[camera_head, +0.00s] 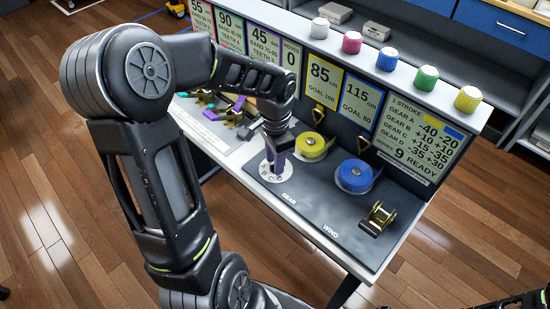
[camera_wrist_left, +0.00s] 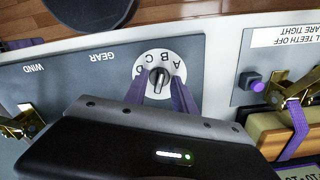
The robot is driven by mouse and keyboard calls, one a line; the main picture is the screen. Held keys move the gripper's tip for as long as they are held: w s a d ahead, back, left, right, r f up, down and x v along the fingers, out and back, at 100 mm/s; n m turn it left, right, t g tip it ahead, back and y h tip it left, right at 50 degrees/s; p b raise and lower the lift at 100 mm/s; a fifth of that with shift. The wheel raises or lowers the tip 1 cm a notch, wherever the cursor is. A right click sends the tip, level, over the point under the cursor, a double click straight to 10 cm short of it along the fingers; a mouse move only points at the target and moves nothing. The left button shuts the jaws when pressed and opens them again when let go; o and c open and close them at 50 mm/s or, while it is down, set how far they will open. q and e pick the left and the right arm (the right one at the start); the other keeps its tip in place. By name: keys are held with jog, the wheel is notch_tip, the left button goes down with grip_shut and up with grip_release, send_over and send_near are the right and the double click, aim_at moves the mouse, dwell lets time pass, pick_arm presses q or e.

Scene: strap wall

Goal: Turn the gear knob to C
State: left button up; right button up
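In the left wrist view the purple fingers of my left gripper (camera_wrist_left: 160,95) are apart, one on each side of the knob, with a gap visible. The handle lies nearly upright in that picture; I cannot tell for sure which letter it marks. My right gripper is out of view.
A yellow strap roll (camera_head: 314,146) and a blue strap roll (camera_head: 355,177) sit right of the dial. A brass ratchet (camera_head: 378,217) is by WIND. A sign (camera_head: 418,140) lists gears A to D and reads READY. Colored buttons (camera_head: 387,59) line the ledge above.

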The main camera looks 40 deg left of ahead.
pick_arm(q)
jog(key=shift+c, duration=0.4)
grip_shut()
